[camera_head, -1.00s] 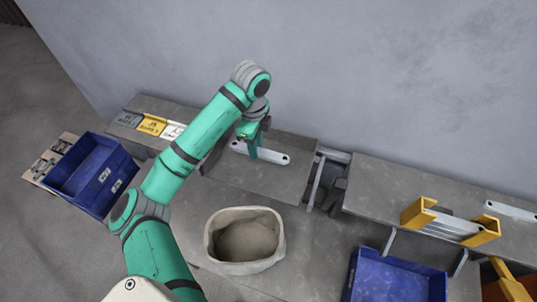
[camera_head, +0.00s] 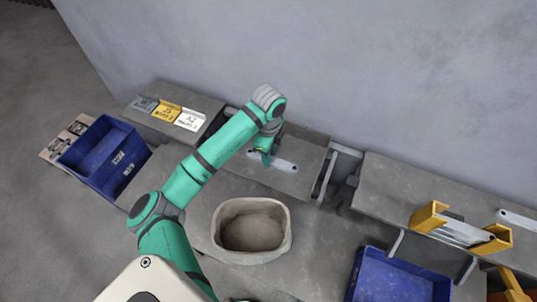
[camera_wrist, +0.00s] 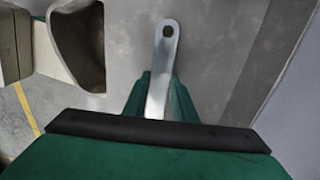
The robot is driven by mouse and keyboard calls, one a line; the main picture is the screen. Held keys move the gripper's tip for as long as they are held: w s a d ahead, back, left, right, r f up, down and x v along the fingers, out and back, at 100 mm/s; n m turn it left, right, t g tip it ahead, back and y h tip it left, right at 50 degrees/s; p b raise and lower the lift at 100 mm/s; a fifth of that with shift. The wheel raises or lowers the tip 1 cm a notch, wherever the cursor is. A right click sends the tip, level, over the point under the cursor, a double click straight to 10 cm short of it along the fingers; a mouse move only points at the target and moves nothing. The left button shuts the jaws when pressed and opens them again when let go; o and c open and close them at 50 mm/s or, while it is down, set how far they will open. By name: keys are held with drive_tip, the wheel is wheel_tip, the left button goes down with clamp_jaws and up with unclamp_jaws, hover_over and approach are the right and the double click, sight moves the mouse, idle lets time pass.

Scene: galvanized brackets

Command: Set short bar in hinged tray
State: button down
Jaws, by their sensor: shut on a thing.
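The short bar (camera_head: 285,165) is a flat light-metal bar with a hole in its end. My gripper (camera_head: 265,157) is shut on it, over the grey plate-topped shelf (camera_head: 300,185) by the wall. In the wrist view the bar (camera_wrist: 164,55) sticks out from between the green fingers (camera_wrist: 160,95), its holed end pointing away. I cannot tell whether the bar touches the shelf or is just above it. I cannot tell for sure which thing is the hinged tray; a blue open tray (camera_head: 365,290) stands at the lower right.
A beige bin (camera_head: 285,250) stands in front of the shelf. A labelled blue crate (camera_head: 125,172) is at the left. Label plates (camera_head: 190,120) sit at the back left. A yellow rack (camera_head: 428,215) holds bars at the right, with another bar (camera_head: 515,218) beyond it.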

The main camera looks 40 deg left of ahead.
drive_tip(key=c, duration=1.5)
unclamp_jaws()
drive_tip(key=shift+f, duration=0.1)
drive_tip(key=shift+o, duration=0.2)
wheel_tip(320, 180, up, 12)
